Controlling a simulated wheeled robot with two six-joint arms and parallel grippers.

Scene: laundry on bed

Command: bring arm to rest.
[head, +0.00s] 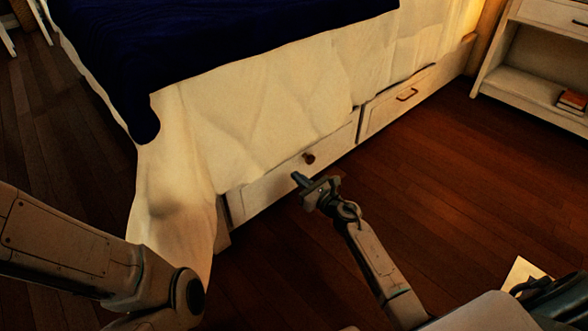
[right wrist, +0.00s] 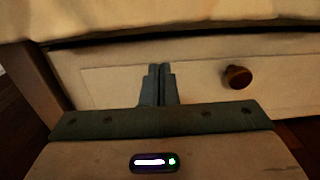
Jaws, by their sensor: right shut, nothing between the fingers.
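My right gripper (head: 297,178) is in the middle of the head view, in front of the bed's near drawer (head: 262,194). Its fingers also show in the right wrist view (right wrist: 159,84), closed together with nothing between them. The drawer has a round brown knob (head: 309,158), which lies to the right of the fingers in the right wrist view (right wrist: 238,77). I cannot tell whether the fingertips touch the drawer front. My left arm (head: 70,250) comes in from the left of the head view, and its gripper is out of the picture.
The bed carries a dark blue cover (head: 200,40) over a cream sheet (head: 270,110) that hangs to the drawers. A second drawer (head: 395,103) is further right. A white shelf unit (head: 510,85) with a book (head: 572,100) stands at the right. The wooden floor (head: 450,170) between is clear.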

